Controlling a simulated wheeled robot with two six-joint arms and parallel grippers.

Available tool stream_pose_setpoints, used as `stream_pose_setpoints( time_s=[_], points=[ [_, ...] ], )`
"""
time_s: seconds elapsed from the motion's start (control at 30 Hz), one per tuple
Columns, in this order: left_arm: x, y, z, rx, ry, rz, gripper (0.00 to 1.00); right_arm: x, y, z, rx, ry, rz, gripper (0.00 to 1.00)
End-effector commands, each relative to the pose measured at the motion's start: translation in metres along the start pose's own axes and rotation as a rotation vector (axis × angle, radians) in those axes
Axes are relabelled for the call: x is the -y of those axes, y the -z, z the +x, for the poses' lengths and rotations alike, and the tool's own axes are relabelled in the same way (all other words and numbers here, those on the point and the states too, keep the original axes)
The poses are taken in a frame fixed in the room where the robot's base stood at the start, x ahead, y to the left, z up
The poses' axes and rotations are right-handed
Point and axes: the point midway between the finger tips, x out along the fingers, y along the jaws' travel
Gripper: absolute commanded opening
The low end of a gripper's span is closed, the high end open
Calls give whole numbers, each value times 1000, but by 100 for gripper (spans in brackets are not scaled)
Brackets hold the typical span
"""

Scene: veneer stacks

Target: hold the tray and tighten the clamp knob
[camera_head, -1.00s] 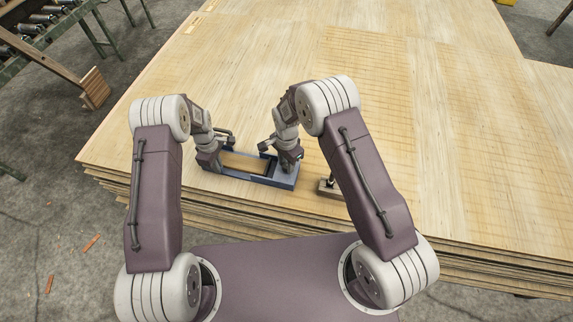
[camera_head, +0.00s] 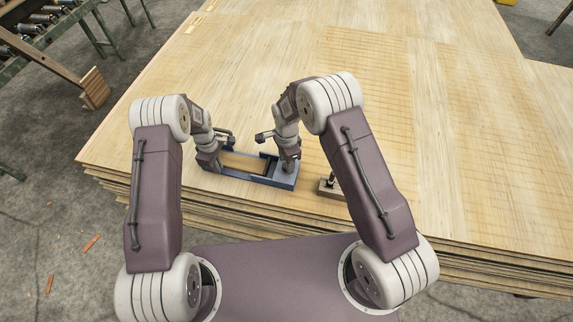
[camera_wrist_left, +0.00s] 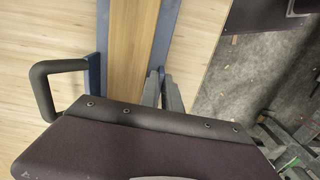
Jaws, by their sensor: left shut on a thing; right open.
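The blue tray (camera_head: 235,174) lies on the veneer stack near its front edge, with a tan wooden piece (camera_head: 243,162) inside it. My left gripper (camera_head: 208,168) is shut on the tray at its left end. In the left wrist view the tray's blue side (camera_wrist_left: 164,35) runs beside the wood, and the fingers (camera_wrist_left: 163,88) are at that side. My right gripper (camera_head: 288,168) is open over the tray's right end, pointing down. The clamp knob is not clearly visible; the right gripper covers that end.
A small wooden block with a dark upright part (camera_head: 330,187) stands right of the tray, partly behind my right arm. The veneer stack (camera_head: 400,110) is clear behind and to the right. Its front edge is close to the tray.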

Motion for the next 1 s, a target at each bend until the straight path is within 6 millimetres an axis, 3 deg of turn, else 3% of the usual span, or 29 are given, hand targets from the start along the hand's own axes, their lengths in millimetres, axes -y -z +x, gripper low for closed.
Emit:
stream_pose_setpoints(
  time_s=[0.3, 0.73, 1.0],
  points=[
    [0, 0, 0, 0, -1, -1, 0, 0, 0, -39, 0, 2, -1, 44],
    [0, 0, 0, 0, -1, -1, 0, 0, 0, -49, 0, 0, -1, 44],
    [0, 0, 0, 0, -1, -1, 0, 1, 0, -81, 0, 3, -1, 44]
  ],
)
